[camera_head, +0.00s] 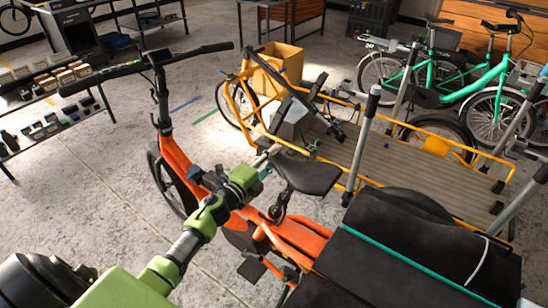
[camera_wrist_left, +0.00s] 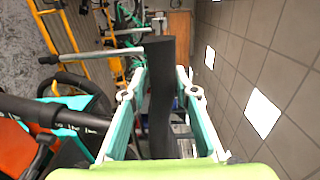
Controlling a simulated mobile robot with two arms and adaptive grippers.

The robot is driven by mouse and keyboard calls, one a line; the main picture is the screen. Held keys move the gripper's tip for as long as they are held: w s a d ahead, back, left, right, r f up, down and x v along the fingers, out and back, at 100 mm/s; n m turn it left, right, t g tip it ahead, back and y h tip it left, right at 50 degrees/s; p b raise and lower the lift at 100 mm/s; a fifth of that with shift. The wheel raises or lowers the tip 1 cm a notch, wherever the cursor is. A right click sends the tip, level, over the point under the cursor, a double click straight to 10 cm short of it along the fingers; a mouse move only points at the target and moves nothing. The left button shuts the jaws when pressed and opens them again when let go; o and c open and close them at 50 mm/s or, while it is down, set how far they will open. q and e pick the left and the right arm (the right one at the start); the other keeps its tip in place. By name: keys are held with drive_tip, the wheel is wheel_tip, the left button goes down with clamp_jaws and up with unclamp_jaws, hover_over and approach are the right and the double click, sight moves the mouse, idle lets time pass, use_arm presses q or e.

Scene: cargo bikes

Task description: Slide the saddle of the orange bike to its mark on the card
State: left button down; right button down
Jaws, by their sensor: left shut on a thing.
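The orange bike (camera_head: 300,237) stands in the middle of the head view, with its handlebar to the upper left. Its black saddle (camera_head: 312,177) sits on its post, level with the end of my left gripper (camera_head: 268,162). That gripper reaches in from the lower left and is shut on the saddle's near edge. In the left wrist view the dark saddle (camera_wrist_left: 161,105) shows edge-on between the two teal fingers of my left gripper (camera_wrist_left: 163,78). The mark and the card cannot be made out in either view. My right gripper is not in view.
A yellow cargo bike (camera_head: 427,166) with a wooden bed and a cardboard box (camera_head: 277,68) stands behind. Green bikes (camera_head: 470,83) stand at the upper right. Shelves with parts (camera_head: 50,90) are at the left. A black padded rear rack (camera_head: 400,255) fills the lower right.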

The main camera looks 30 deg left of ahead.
use_arm(q)
drive_tip(key=f+b, duration=0.1)
drive_tip(key=a+f+b, duration=0.1)
drive_tip(key=f, duration=0.1)
drive_tip(key=f+b, duration=0.2)
drive_tip(key=shift+a, duration=0.3)
drive_tip(key=c, duration=1.6)
unclamp_jaws()
drive_tip(key=shift+a, duration=0.1)
drive_tip(key=shift+r, duration=0.1)
drive_tip(key=s, duration=0.4)
drive_tip(key=s+a, duration=0.1)
drive_tip(key=s, duration=0.6)
drive_tip(key=shift+s+a, duration=0.3)
drive_tip(key=shift+s, duration=0.1)
